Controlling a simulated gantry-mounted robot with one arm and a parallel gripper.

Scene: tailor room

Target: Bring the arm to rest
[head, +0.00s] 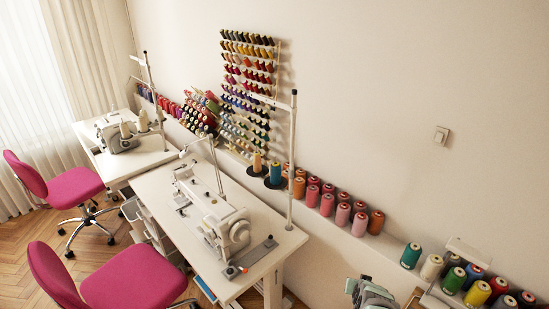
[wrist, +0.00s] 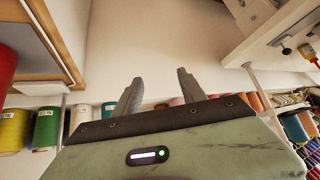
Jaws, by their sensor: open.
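My gripper (wrist: 160,90) shows in the wrist view with its two grey fingers spread apart. Nothing is between the fingers, and the pale wall lies behind them. The pale green gripper body with a small lit indicator fills the bottom of that view. In the head view, a pale green and grey part of my arm (head: 370,293) shows at the bottom edge, right of the nearer sewing table. The rest of the arm is cut off there.
The nearer white sewing table (head: 262,258) carries a sewing machine (head: 215,215) and a thread stand. Thread spools (head: 343,214) line a wall ledge (head: 385,245), with more spools (head: 478,293) at lower right. In the wrist view, spools (wrist: 45,128) and a table underside (wrist: 270,40) flank the gripper.

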